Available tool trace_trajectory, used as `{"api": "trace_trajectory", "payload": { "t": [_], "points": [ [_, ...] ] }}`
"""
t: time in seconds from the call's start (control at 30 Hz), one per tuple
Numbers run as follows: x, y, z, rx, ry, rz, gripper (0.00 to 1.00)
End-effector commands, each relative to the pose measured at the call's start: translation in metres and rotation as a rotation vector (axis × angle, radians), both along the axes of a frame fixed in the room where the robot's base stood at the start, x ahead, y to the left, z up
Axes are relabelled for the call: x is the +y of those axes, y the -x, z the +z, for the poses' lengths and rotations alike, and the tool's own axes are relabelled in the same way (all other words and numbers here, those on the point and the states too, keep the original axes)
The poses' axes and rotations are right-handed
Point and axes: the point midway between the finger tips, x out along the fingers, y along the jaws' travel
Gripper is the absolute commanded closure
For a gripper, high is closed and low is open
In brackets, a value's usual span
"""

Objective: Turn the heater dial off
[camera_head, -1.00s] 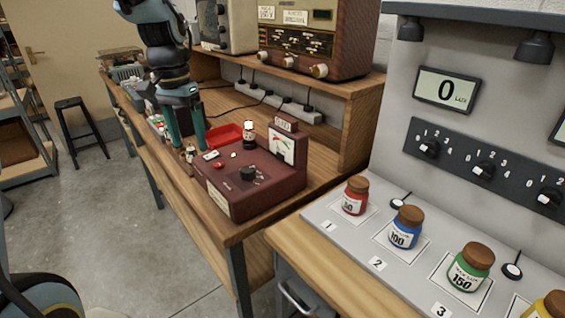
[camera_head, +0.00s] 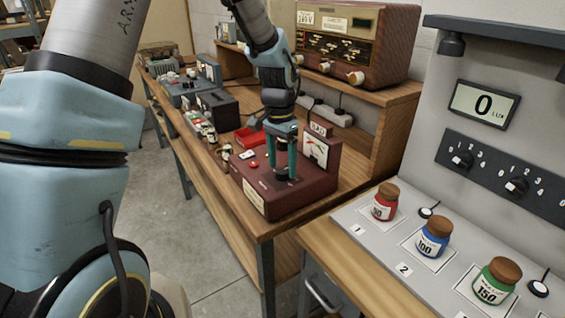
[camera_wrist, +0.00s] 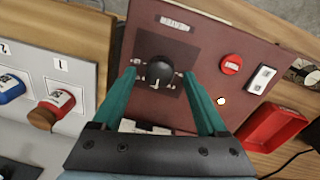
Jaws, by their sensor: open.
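The heater dial is a black round knob (camera_wrist: 155,73) with a white pointer line, on a dark plate on top of a maroon box (camera_head: 262,198). In the wrist view the pointer runs toward the bottom of the picture, and the marks around it are too small to read. My gripper (camera_wrist: 162,80) is open, its two teal fingers on either side of the knob with a gap at each side. In the head view my gripper (camera_head: 282,172) points down over the box and largely hides the knob. I cannot tell how far the fingertips reach down beside it.
The box also carries a red button (camera_wrist: 231,64), a white rocker switch (camera_wrist: 261,79) and an upright meter (camera_head: 316,150). A red tray (camera_wrist: 272,128) lies beside it. Red (camera_head: 384,203), blue (camera_head: 432,238) and green (camera_head: 493,283) jars stand on the grey panel at right.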

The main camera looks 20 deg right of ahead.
Motion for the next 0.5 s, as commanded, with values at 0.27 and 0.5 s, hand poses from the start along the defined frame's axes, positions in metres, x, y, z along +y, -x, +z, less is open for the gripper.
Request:
{"api": "trace_trajectory", "payload": {
  "t": [0.27, 0.5],
  "points": [
    [-0.0002, 0.0007, -0.0121, -0.001, 0.001, -0.001, 0.24],
    [-0.0001, 0.0007, -0.0119, -0.001, 0.001, 0.000, 0.32]
  ]
}}
